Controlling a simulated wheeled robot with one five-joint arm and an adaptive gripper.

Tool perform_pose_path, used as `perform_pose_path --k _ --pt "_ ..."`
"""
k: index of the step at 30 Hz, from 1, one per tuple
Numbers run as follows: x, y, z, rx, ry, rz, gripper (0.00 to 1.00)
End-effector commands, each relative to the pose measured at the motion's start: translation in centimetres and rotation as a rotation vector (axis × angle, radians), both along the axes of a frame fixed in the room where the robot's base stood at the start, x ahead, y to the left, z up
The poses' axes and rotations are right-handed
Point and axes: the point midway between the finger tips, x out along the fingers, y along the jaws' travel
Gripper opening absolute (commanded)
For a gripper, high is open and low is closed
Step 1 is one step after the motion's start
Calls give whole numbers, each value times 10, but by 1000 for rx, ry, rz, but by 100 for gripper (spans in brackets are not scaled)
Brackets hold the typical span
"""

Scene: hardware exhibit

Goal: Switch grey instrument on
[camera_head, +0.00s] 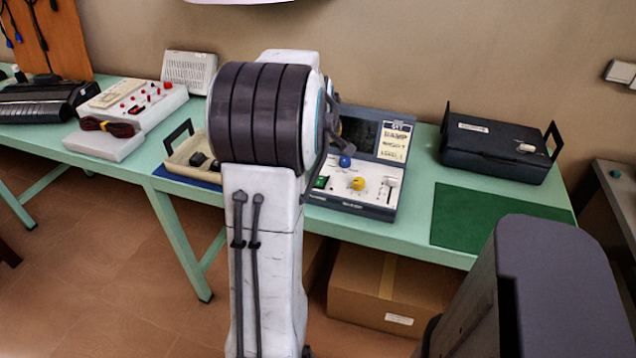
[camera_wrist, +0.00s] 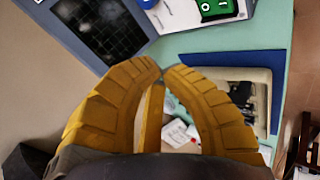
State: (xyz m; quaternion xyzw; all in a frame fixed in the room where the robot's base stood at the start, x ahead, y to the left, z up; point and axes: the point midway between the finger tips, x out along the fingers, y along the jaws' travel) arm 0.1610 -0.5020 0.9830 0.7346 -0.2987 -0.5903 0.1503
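The grey instrument (camera_head: 382,207) stands on the table behind my arm. It has a dark screen, a labelled panel, a blue knob (camera_head: 345,161), a yellow knob (camera_head: 358,184) and a green switch (camera_head: 320,182) at its left front. In the wrist view, the green rocker switch (camera_wrist: 215,9) with "O" and "I" marks is cut by the top edge, right of the screen (camera_wrist: 100,28). My gripper (camera_wrist: 162,68) has yellow fingers with their tips nearly meeting and nothing held. It is apart from the switch, which lies beyond the tips. My arm mostly hides the gripper in the head view.
An open beige box (camera_head: 183,159) on a blue mat stands just left of the instrument. A black case (camera_head: 490,150) and a green mat (camera_head: 460,215) are to the right. A white device with red knobs (camera_head: 130,120) is further left. A cardboard box (camera_head: 380,295) sits under the table.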

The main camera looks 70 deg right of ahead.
Motion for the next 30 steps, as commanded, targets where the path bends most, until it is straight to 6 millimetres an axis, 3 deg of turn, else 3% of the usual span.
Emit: perform_pose_path --k 11,30 --pt "0 2 -17 0 -1 -1 0" --pt "0 10 -83 1 -2 1 0"
